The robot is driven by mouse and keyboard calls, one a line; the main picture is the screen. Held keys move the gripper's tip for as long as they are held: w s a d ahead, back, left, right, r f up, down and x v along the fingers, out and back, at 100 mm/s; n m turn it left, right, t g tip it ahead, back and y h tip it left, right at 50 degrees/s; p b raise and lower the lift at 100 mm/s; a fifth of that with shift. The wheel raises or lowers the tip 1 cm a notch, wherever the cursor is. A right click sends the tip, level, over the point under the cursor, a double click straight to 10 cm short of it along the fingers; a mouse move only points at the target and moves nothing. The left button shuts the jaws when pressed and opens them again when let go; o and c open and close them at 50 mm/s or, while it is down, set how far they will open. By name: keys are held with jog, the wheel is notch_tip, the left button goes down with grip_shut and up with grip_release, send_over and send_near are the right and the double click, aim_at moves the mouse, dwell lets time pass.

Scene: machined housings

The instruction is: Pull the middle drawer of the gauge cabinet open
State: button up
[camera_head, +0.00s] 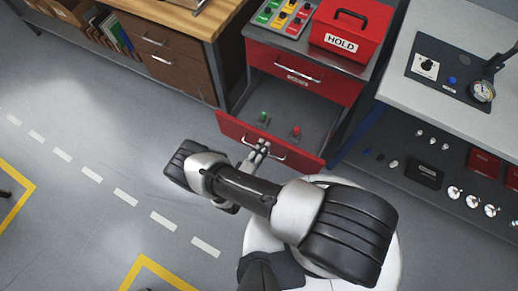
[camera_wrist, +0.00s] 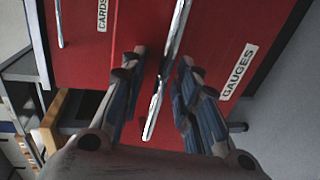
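The red gauge cabinet (camera_head: 233,74) stands at top centre in the head view, its top drawer (camera_head: 290,72) shut. Below that, a drawer (camera_head: 230,127) is pulled well out, showing its grey inside. The wrist view shows this drawer's front (camera_wrist: 215,65) with a GAUGES label (camera_wrist: 237,72) and a bar handle (camera_wrist: 168,65). My gripper (camera_head: 262,146) is at this handle. In the wrist view my gripper's fingers (camera_wrist: 163,57) stand apart on either side of the bar, with gaps showing. Any drawer lower down is hidden.
A green knob (camera_head: 263,117) and a red knob (camera_head: 296,131) sit in the open drawer. A red HOLD box (camera_head: 350,30) stands on the cabinet. A wooden bench (camera_head: 190,22) is left, a grey bench (camera_head: 440,98) right.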

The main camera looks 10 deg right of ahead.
jog(key=v, duration=1.2)
jog(key=w+d+r+m+g, duration=0.1)
jog(key=w+r+m+g, duration=0.2)
jog(key=r, duration=0.7)
jog(key=w+d+r+m+g, duration=0.15)
jog(key=r+g, duration=0.35)
jog(key=r, duration=0.5)
jog(key=w+r+m+g, duration=0.3)
jog(key=r+m+g, duration=0.1)
jog(key=r, duration=0.7)
jog(key=s+d+r+t+y, duration=0.1)
jog(key=s+d+r+y, duration=0.2)
jog(key=r, duration=0.4)
jog(key=s+d+r+m+t+y, duration=0.1)
jog(key=s+d+r+y, duration=0.2)
jog(key=s+d+r, duration=0.2)
jog(key=s+d+r+m+t+y, duration=0.1)
jog(key=s+d+r+t+y, duration=0.1)
jog(key=r, duration=0.7)
jog(key=s+d+y, duration=0.1)
jog(key=s, duration=0.1)
jog(key=shift+s+d, duration=0.3)
jog(key=shift+d, duration=0.1)
